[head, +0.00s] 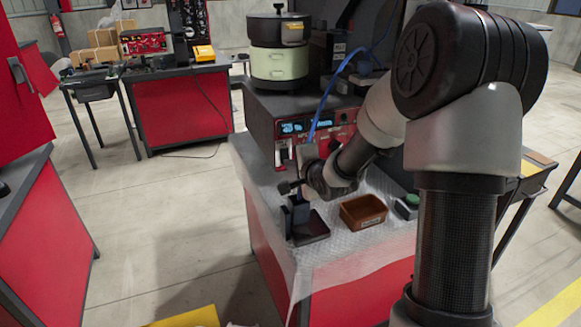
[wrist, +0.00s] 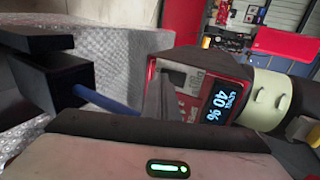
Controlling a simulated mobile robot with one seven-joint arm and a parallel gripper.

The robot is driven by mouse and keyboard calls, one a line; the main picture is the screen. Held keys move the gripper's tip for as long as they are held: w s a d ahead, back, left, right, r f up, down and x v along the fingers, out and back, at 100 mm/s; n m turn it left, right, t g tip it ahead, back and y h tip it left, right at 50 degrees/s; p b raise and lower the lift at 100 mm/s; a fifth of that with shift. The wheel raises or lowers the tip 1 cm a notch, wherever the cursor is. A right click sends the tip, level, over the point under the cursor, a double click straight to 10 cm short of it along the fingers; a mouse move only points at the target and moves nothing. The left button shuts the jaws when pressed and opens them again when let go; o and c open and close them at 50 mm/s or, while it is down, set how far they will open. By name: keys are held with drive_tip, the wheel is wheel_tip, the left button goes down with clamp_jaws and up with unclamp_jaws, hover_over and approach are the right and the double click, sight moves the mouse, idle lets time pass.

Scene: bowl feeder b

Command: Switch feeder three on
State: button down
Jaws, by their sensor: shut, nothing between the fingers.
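A red control panel (head: 332,126) with lit blue displays is on the front of the dark feeder cabinet (head: 262,112). The pale green feeder bowl (head: 279,64) stands on top. My gripper (head: 288,187) is shut and empty, low in front of the panel's left part. The switches are too small or hidden to read, and I cannot tell which one is for feeder three.
A blue cable (head: 345,65) runs down before the panel. A red bench (head: 184,106) stands behind left.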

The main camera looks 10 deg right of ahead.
drive_tip(key=shift+w, duration=0.2)
drive_tip(key=shift+w+a, duration=0.1)
drive_tip(key=shift+w, duration=0.05)
idle(0.3)
drive_tip(key=shift+r+p, duration=0.85)
drive_tip(key=shift+p, duration=0.1)
